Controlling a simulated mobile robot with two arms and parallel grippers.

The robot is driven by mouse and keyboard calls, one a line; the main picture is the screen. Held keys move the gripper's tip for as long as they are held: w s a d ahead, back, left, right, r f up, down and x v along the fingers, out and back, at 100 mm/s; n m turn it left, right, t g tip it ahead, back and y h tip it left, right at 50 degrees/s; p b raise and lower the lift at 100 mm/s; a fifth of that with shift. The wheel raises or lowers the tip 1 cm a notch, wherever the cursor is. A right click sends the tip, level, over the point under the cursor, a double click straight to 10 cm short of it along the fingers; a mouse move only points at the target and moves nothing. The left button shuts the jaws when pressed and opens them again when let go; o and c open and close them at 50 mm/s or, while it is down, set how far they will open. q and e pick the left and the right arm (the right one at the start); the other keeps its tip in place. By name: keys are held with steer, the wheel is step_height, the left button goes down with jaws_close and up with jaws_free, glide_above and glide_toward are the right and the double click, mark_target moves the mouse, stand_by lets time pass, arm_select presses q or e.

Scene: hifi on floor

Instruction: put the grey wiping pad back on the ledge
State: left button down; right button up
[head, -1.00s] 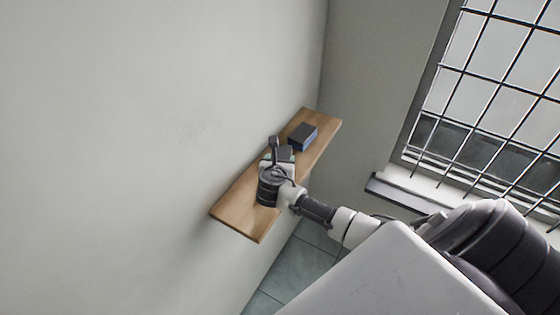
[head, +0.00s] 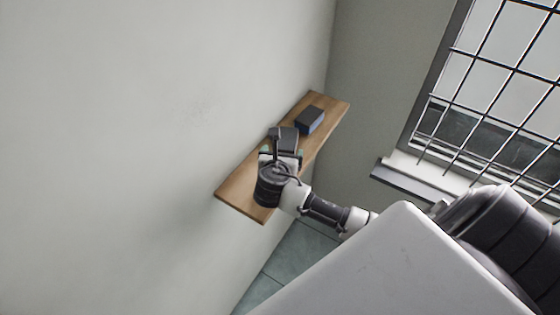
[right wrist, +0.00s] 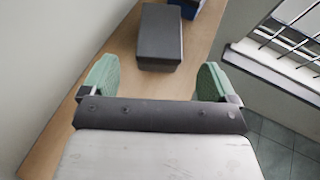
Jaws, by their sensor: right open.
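The grey wiping pad (head: 286,136) is a dark grey block lying on the wooden ledge (head: 240,190). In the right wrist view the pad (right wrist: 160,38) rests on the ledge (right wrist: 110,115), ahead of my fingertips and apart from them. My right gripper (head: 282,153) is over the ledge on the near side of the pad. In the right wrist view its green-padded fingers (right wrist: 157,78) are spread wide with nothing between them. My left gripper is not in view.
A dark box with blue sides (head: 309,120) stands on the ledge beyond the pad; its blue edge (right wrist: 190,8) shows in the right wrist view. A wall runs along the ledge's left side. A barred window (head: 500,90) with a sill (head: 405,178) is at the right.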

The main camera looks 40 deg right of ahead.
steer(key=shift+v, duration=2.2)
